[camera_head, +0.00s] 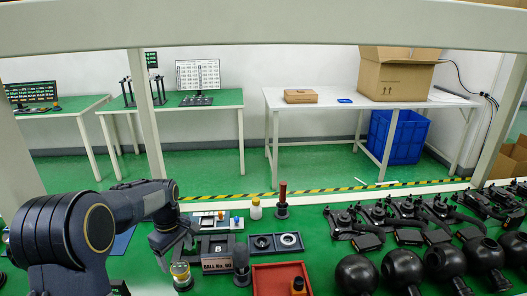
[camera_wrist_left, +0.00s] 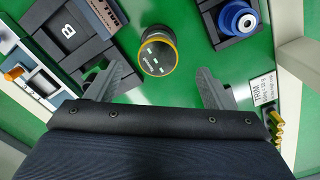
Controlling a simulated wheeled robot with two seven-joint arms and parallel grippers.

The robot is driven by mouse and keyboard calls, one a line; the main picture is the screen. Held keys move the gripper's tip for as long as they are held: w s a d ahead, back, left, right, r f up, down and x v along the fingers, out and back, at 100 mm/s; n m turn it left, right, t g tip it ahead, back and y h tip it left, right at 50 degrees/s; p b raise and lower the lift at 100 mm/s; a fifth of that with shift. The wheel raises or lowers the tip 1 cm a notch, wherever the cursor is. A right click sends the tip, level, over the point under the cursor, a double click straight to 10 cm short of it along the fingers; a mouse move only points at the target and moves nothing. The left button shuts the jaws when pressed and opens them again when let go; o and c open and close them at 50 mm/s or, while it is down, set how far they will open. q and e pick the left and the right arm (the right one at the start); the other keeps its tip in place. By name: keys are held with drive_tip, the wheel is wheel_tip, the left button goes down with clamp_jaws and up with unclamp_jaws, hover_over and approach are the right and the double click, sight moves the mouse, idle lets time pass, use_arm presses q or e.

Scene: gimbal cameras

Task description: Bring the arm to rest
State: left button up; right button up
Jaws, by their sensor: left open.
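My left arm (camera_head: 95,232) comes in from the left, bent over the green bench. My left gripper (camera_head: 178,253) points down at the bench; in the left wrist view the gripper (camera_wrist_left: 157,87) has its two fingers spread wide. A dark round part with a yellow ring (camera_wrist_left: 157,52) lies beyond the gap between the fingers, and nothing is visibly held. In the head view this part (camera_head: 181,274) stands on the bench just below the gripper. My right gripper is not in view.
Beside the gripper is a dark station marked B (camera_head: 216,266). A red tray (camera_head: 262,281) and a two-ring holder (camera_head: 275,243) lie further right. Several black ball-shaped cameras (camera_head: 402,268) and drones (camera_head: 352,222) crowd the right. A red-handled tool (camera_head: 282,200) stands upright behind.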

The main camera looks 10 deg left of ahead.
use_arm(q)
drive_tip(key=s+d+r+m+t+h, duration=0.1)
drive_tip(key=s+d+r+m, duration=0.2)
drive_tip(key=s, duration=0.4)
drive_tip(key=s+d+r+m+t+h, duration=0.1)
drive_tip(key=s+d+r+m+t, duration=0.2)
drive_tip(key=s, duration=0.4)
drive_tip(key=s+d+r+m+h, duration=0.1)
drive_tip(key=s+r+m, duration=0.1)
drive_tip(key=s+r, duration=0.35)
drive_tip(key=s+d+f+m+t, duration=0.1)
drive_tip(key=s+d+f+m, duration=0.2)
drive_tip(key=s, duration=0.6)
drive_tip(key=shift+d+m+t+h, duration=0.3)
drive_tip(key=shift+d+m, duration=0.3)
